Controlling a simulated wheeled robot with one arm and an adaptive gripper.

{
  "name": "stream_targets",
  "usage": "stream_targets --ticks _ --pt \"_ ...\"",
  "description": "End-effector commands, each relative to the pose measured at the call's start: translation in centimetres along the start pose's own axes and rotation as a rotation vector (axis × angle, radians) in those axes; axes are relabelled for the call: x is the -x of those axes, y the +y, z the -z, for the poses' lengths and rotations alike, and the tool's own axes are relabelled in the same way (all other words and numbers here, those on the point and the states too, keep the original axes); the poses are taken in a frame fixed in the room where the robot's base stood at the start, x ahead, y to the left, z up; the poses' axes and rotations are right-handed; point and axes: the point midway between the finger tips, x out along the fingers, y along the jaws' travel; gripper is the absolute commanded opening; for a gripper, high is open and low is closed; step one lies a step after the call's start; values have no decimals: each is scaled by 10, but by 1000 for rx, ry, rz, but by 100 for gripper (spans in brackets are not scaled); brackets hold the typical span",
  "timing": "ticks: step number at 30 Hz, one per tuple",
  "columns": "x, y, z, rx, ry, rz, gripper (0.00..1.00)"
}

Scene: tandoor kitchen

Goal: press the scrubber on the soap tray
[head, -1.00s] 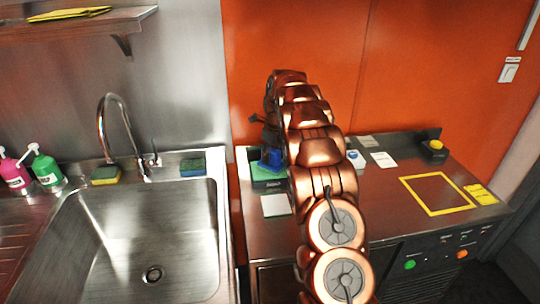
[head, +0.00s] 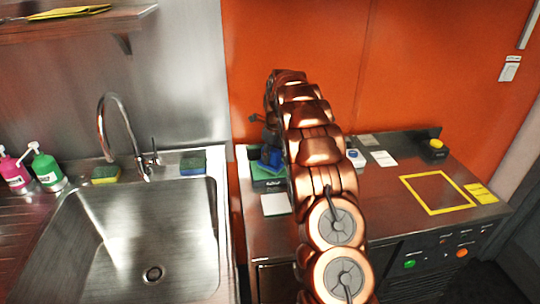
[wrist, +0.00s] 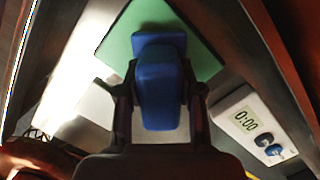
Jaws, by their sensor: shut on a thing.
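My gripper (wrist: 160,105) is shut on the blue scrubber (wrist: 160,85), with a dark finger on each side of its blue grip. The scrubber also shows in the head view (head: 270,157), at the dark box with the green top, which I take to be the soap tray (head: 268,183). In the wrist view the green surface (wrist: 205,55) lies under and beyond the scrubber. The scrubber's underside is hidden, so I cannot tell if it touches the green. My arm covers part of the tray's right side in the head view.
A white timer (wrist: 245,122) reading 0:00 stands right of the tray. A white card (head: 275,204) lies in front of the tray. The sink (head: 130,240) is left.

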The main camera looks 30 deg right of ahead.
Motion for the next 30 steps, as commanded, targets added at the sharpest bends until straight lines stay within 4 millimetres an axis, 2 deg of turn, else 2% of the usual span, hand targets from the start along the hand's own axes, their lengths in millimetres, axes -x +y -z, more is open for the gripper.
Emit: stream_targets --ticks 5,30 --pt "5 1 -1 1 1 -1 9" --pt "58 0 -9 1 0 -1 9"
